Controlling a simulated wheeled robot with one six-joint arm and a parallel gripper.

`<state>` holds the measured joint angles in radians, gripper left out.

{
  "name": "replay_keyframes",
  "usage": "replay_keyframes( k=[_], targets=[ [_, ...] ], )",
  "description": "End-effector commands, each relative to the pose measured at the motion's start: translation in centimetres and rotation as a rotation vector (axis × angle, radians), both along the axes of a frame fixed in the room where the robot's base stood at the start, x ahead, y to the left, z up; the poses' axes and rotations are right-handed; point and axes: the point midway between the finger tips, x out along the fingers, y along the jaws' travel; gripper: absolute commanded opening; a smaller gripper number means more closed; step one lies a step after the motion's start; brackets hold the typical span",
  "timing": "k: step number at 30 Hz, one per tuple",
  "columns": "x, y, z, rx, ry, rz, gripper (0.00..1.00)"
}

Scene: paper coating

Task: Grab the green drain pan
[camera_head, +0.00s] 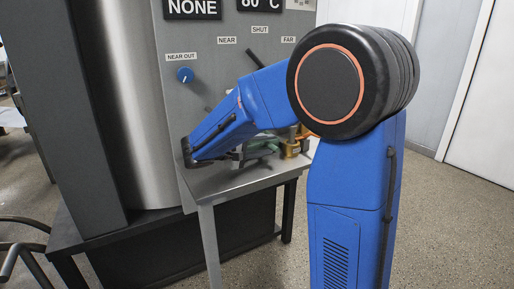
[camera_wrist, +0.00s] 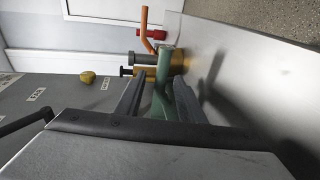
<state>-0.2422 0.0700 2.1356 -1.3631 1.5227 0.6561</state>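The green drain pan (camera_head: 262,148) is on the small steel table, partly hidden by my arm in the head view. In the wrist view a green part of it (camera_wrist: 163,98) shows between my fingers, nearer the right one; the wrist edge hides the rest. My gripper (camera_wrist: 158,90) has its two fingers apart, with a gap between the green part and the left finger. In the head view my gripper (camera_head: 238,155) is low over the table, and its fingertips are hard to make out.
The steel table (camera_head: 225,184) stands against the grey machine panel (camera_head: 196,95), which has a blue knob (camera_head: 185,75). Brass fittings (camera_wrist: 178,62) and a pipe with an orange handle (camera_wrist: 145,28) lie just beyond the green part. Open floor (camera_head: 440,230) is at the right.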

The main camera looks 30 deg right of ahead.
Motion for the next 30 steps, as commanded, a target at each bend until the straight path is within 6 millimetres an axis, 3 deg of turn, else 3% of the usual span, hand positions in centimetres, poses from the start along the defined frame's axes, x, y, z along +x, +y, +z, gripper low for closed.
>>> replay_keyframes(
  k=[13,23,28,30],
  targets=[
    [-0.1,-4.6,-1.0,-0.001,0.000,-0.002,0.36],
    [0.1,-5.1,-1.1,0.000,0.000,0.001,0.36],
    [0.1,-5.1,-1.1,0.000,0.000,0.001,0.00],
    [0.1,-5.1,-1.1,0.000,0.000,0.001,0.00]
  ],
)
